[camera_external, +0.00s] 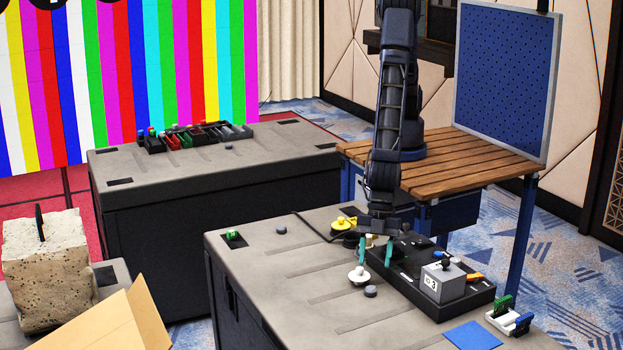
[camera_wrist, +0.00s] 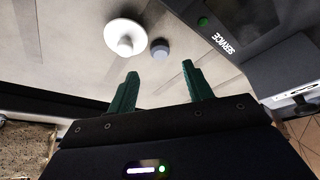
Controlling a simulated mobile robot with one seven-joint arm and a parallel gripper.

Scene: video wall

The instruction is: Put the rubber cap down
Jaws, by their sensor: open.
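A small grey round cap (camera_external: 370,291), which looks like the rubber cap, lies on the grey top of the near black case (camera_external: 290,265). In the wrist view the same cap (camera_wrist: 160,48) sits beyond the fingertips, a little right of a white knobbed disc (camera_wrist: 124,38). The disc (camera_external: 358,276) also rests on the case top in the external view. My gripper (camera_external: 377,249) points down with its green fingers apart and nothing between them. In the wrist view my gripper (camera_wrist: 163,75) stays clear of the cap.
A black panel (camera_external: 437,308) bearing a grey box (camera_external: 442,283) stands right of my gripper. A yellow knob (camera_external: 344,223) lies behind left. Another grey cap (camera_external: 280,230) and a blue square (camera_external: 473,336) lie on the case. The case's left front is mostly clear.

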